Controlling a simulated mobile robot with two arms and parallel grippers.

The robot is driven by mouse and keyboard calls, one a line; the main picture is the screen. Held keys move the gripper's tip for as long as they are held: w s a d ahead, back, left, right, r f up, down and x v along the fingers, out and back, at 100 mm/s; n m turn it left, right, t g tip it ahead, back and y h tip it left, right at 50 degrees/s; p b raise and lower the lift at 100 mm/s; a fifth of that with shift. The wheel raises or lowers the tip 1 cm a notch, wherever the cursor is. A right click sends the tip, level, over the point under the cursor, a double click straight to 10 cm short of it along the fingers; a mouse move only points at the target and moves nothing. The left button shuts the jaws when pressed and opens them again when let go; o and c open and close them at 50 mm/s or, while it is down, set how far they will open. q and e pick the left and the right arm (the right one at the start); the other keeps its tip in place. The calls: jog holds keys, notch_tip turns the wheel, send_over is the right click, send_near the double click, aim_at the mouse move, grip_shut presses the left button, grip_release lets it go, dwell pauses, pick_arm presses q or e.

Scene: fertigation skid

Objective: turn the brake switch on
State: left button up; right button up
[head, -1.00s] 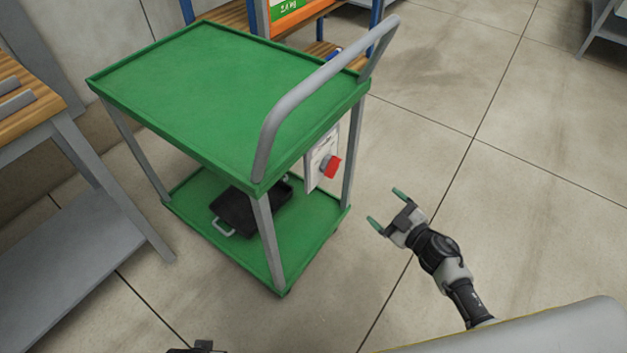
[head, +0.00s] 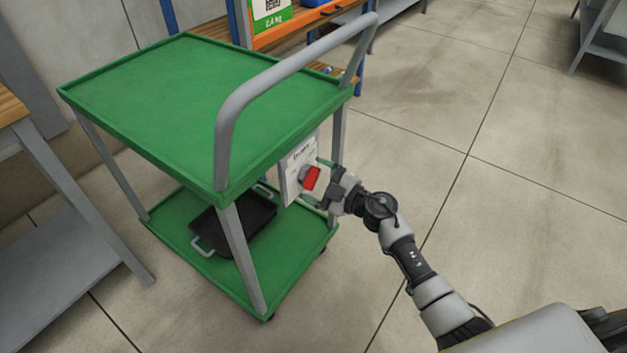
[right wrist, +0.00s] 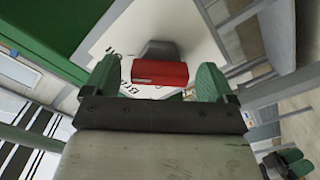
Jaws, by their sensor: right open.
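The brake switch is a red handle (head: 311,178) on a grey base, mounted on a white labelled plate (head: 291,172) at the handle end of a green cart. My right gripper (head: 316,182) is open at the switch, with one green finger above the red handle and one below it. In the right wrist view the red handle (right wrist: 160,73) shows between the two green fingertips (right wrist: 158,82), with a gap on each side. Whether the fingers reach fully around the handle I cannot tell.
The green cart (head: 180,80) has a grey push handle (head: 290,70) above the switch and a black tray (head: 236,222) on its lower shelf. A grey bench (head: 70,215) stands at the left. The floor (head: 500,240) to the right is clear.

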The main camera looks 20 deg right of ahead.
pick_arm(q)
jog(key=shift+s+r, duration=0.1)
jog(key=shift+r, duration=0.25)
pick_arm(e)
jog(key=shift+w+a, duration=0.3)
jog(key=shift+w, duration=0.1)
jog(key=shift+c, duration=0.2)
jog(key=c, duration=0.9)
